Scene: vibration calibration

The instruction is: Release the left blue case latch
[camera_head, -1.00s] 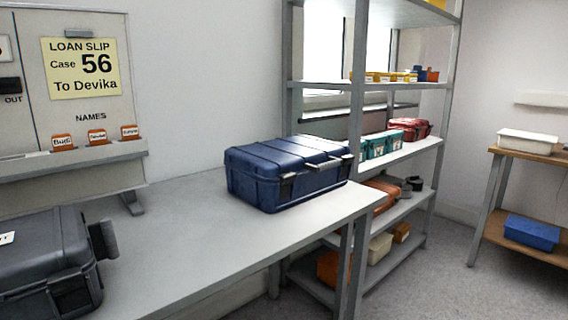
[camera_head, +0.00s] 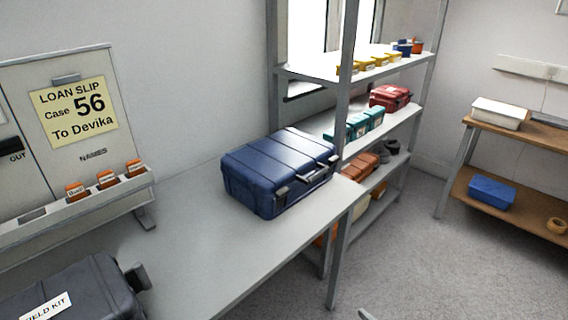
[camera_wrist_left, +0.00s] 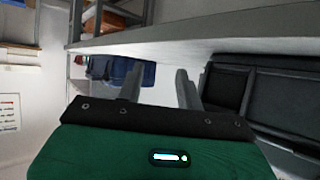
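The blue case (camera_head: 278,165) stands closed on the grey table. Its left latch (camera_head: 281,191) is on the front face, left of the handle (camera_head: 313,178); the right latch (camera_head: 331,160) is at the far end. Both latches look closed, but they are small. My left gripper (camera_wrist_left: 158,72) is open and empty in its wrist view, which looks upside down. Blue shapes, apparently the blue case (camera_wrist_left: 147,75), lie well beyond its fingers. The head view does not show my left gripper. A pale tip at its bottom edge may be my right gripper (camera_head: 366,314), mostly cut off.
A dark case (camera_head: 75,285) labelled FIELD KIT is at the near left of the table (camera_head: 195,235); it also shows in the wrist view (camera_wrist_left: 275,95). A loan board (camera_head: 60,150) stands behind. Shelving (camera_head: 343,125) adjoins the table's right end. Table between the cases is clear.

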